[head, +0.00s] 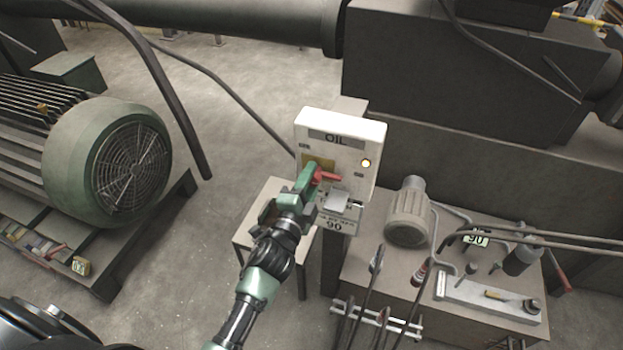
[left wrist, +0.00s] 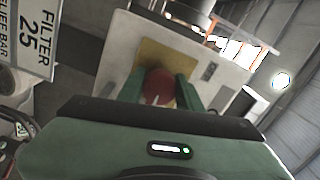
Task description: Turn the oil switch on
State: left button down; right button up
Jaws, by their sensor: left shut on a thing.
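The oil switch box (head: 345,135) is a white panel labelled OIL, with a yellow plate and a lit round lamp (head: 366,163) at its right. A red switch handle (head: 328,177) sits on the yellow plate and points to the right in the head view. My left gripper (head: 315,176) is at the handle, shut on it. In the left wrist view the red handle (left wrist: 159,88) shows between the two green fingers, in front of the yellow plate (left wrist: 170,62). The fingers hide part of the handle. My right gripper is not in view.
A small table (head: 262,222) stands below the box. A large green motor (head: 105,160) is at the left. A pump bench (head: 385,268) with a small motor (head: 408,213), pipes and levers is at the right. Open concrete floor (head: 225,100) lies between.

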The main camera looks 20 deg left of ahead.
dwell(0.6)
pick_arm(q)
jog(key=c, duration=0.9)
grip_release()
jog(key=shift+c, duration=0.2)
jog(key=shift+s, duration=0.1)
jog(key=shift+s+f, duration=0.1)
jog(key=shift+s, duration=0.2)
jog(key=s+b, duration=0.1)
jog(key=s, duration=0.6)
jog(key=shift+b, duration=0.4)
jog(key=shift+a, duration=0.15)
